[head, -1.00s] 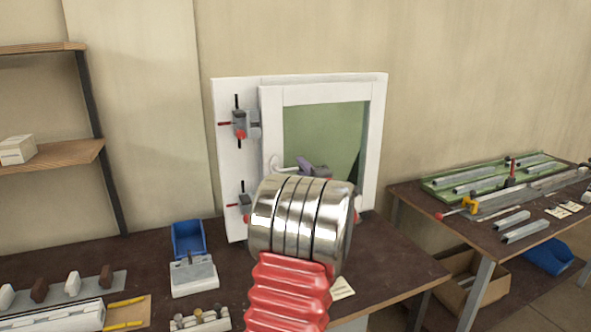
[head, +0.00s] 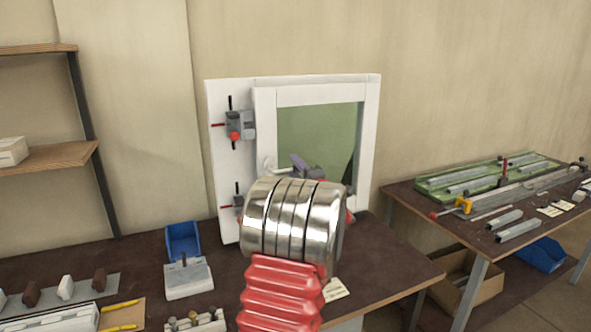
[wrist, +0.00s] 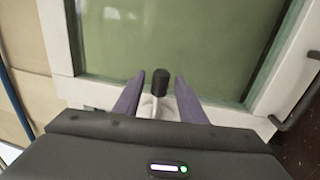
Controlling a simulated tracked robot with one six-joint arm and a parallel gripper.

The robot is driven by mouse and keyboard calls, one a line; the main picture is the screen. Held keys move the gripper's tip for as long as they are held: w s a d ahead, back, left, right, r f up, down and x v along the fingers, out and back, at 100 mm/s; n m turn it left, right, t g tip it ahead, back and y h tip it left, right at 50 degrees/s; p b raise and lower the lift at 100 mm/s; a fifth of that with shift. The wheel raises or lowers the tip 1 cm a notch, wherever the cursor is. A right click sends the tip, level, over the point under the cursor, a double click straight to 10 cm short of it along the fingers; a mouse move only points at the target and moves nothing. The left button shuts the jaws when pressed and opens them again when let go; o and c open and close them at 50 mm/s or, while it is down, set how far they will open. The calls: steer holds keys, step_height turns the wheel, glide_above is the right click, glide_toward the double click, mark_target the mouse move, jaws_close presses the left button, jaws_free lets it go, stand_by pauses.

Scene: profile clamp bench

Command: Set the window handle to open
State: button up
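The white-framed window (head: 373,135) with a green pane stands upright at the back of the bench. Its white handle (head: 268,164) shows at the left side of the sash, partly hidden by my arm. In the wrist view, the handle's pale base (wrist: 151,103) and a black cylindrical end (wrist: 161,79) lie between the purple fingers of my gripper (wrist: 158,88). Gaps show on both sides of the black end, so the fingers look open around it, not pressed on it. In the head view, my gripper (head: 301,162) is mostly hidden behind my metal wrist.
Red-handled clamps (head: 237,127) hold the frame's left side, near my arm. A blue bin (head: 183,241) and a grey block (head: 188,277) stand on the bench to the left. A second table (head: 475,214) with metal profiles is at the right. The wall behind is bare.

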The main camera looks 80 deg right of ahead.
steer(key=shift+s+a, duration=0.1)
steer(key=v, duration=1.3)
steer(key=shift+a, duration=0.3)
steer(key=shift+s+f, duration=0.1)
